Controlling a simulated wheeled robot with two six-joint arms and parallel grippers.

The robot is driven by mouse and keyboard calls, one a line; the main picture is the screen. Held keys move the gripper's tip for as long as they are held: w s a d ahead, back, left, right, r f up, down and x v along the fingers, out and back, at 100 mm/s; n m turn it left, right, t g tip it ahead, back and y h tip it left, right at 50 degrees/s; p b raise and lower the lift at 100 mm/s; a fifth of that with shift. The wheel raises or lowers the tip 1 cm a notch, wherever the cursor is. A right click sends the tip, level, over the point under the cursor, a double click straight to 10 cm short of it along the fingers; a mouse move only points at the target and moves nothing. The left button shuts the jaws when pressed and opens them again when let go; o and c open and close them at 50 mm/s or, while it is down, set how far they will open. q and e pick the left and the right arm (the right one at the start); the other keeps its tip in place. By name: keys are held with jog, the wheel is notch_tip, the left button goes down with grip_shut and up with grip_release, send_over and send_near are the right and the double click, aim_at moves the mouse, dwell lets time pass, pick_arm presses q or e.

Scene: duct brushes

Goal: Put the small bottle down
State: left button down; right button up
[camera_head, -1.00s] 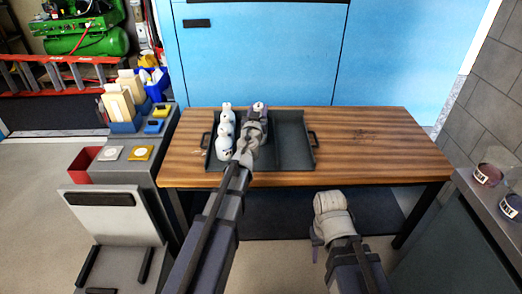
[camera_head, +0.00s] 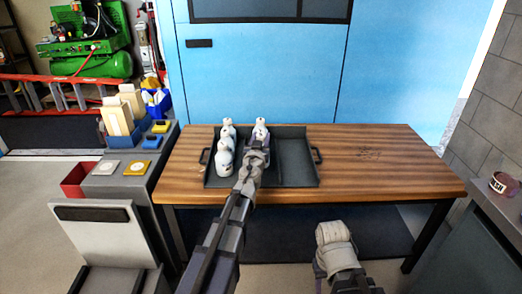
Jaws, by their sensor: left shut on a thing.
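A dark tray (camera_head: 297,162) with a divider lies on the wooden table. Several white bottles (camera_head: 225,158) stand in a row along its left side. My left gripper (camera_head: 260,140) is over the middle of the tray, to the right of that row. It is shut on a small white bottle (camera_head: 261,125), whose top shows above the fingers, upright. The gripper hides the bottle's base, so I cannot tell whether it touches the tray. My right gripper (camera_head: 333,235) is in front of the table's front edge; its fingertips are not clear.
The right compartment of the tray is empty. The wooden table (camera_head: 390,175) is clear to the right of the tray. A grey side counter (camera_head: 120,185) with boxes and a red bin (camera_head: 77,180) stands at left. A roll (camera_head: 503,185) lies on the right counter.

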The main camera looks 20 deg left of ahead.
pick_arm(q)
jog(key=shift+f+b, duration=1.5)
jog(key=shift+f, duration=0.25)
jog(key=shift+f, duration=0.1)
jog(key=shift+c, duration=2.1)
grip_release()
jog(key=shift+s+r, duration=0.2)
jog(key=s+d, duration=0.1)
jog(key=s, duration=1)
jog(key=shift+s+d, duration=0.2)
jog(key=shift+d, duration=0.05)
